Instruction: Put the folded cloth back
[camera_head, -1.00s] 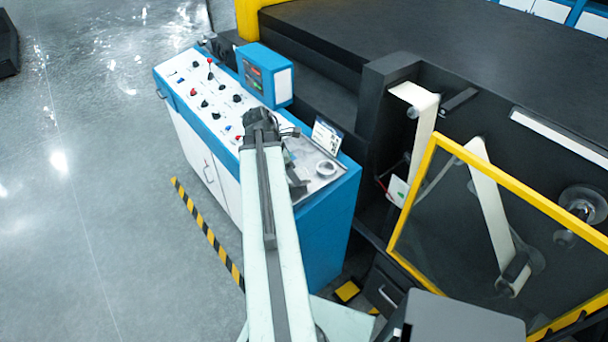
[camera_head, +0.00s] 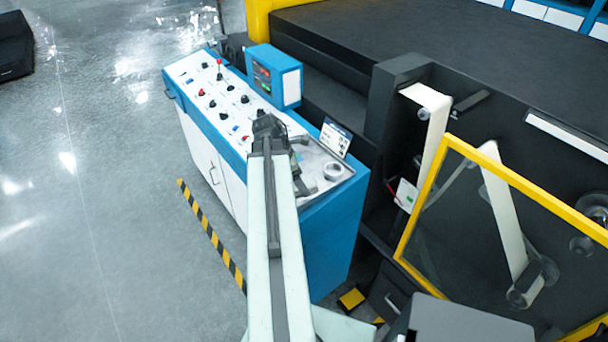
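I cannot make out a folded cloth in this view; it may be hidden behind my arm or too small to tell. My gripper (camera_head: 303,183) is at the far end of my pale arm, low over the grey tray area at the near right end of the control console (camera_head: 335,225). Its fingers are small and dark, partly hidden by the wrist, so I cannot see whether they are open or hold anything. A light grey ring-shaped roll (camera_head: 333,171) lies on the tray area just right of the gripper.
A small upright card (camera_head: 335,138) stands at the console's back edge. A blue screen box (camera_head: 273,76) and several knobs are farther along the console. A yellow-framed clear guard (camera_head: 420,205) stands to the right. The floor (camera_head: 100,220) at left is open, with a striped strip (camera_head: 212,236).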

